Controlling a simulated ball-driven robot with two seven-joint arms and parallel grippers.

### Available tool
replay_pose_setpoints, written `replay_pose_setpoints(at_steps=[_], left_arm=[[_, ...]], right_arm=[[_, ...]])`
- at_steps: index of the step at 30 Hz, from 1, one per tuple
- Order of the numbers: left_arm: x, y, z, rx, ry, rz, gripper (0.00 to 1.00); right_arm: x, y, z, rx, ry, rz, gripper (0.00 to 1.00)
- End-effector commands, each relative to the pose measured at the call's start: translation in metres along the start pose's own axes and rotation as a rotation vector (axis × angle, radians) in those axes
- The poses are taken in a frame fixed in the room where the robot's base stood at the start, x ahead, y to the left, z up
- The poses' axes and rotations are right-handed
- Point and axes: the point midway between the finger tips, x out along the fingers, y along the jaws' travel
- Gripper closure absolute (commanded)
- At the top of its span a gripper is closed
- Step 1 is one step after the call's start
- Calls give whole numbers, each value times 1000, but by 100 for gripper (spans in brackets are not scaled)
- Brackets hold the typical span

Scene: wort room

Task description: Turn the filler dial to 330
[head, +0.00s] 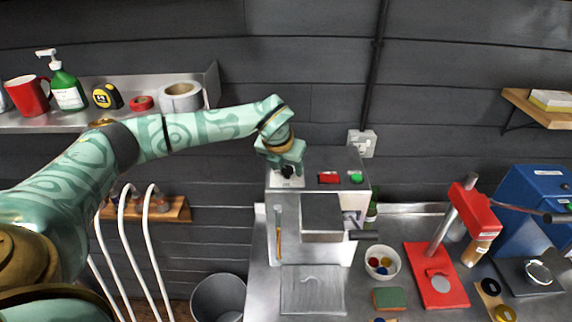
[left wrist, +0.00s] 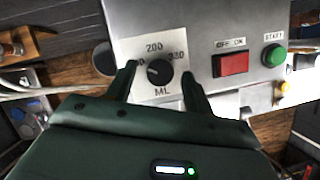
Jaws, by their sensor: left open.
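The filler dial (left wrist: 159,72) is a round black knob on a white plate marked 200 at the top and ML below. A number at the left and one at the right, which looks like 330, are partly covered by my fingers. A small pale mark shows on the knob's left side, toward the left number. My left gripper (left wrist: 160,84) is open, with one finger on each side of the knob; I cannot tell whether they touch it. In the head view my left gripper (head: 287,166) is at the filler's (head: 316,184) top left corner. My right gripper is out of view.
Right of the dial are a red off/on switch (left wrist: 233,64) and a green start button (left wrist: 274,55). On the steel counter stand a bowl (head: 382,263), a sponge (head: 390,298) and a red stand (head: 436,276). A shelf (head: 130,117) with several items is at the left.

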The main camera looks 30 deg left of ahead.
Motion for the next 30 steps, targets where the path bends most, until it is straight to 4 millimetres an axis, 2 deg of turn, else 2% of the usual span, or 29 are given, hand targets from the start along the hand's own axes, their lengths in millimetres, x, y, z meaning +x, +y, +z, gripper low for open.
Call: replay_pose_setpoints(at_steps=[1, 2, 6, 19, 30], left_arm=[[0, 0, 0, 0, 0, 0, 48], [0, 0, 0, 0, 0, 0, 53], [0, 0, 0, 0, 0, 0, 92], [0, 1, 1, 57, -1, -24, 92], [-1, 4, 2, 315, -3, -130, 92]], right_arm=[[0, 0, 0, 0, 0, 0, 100], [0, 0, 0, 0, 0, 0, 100], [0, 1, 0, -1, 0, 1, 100], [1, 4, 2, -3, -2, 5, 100], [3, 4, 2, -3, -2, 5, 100]])
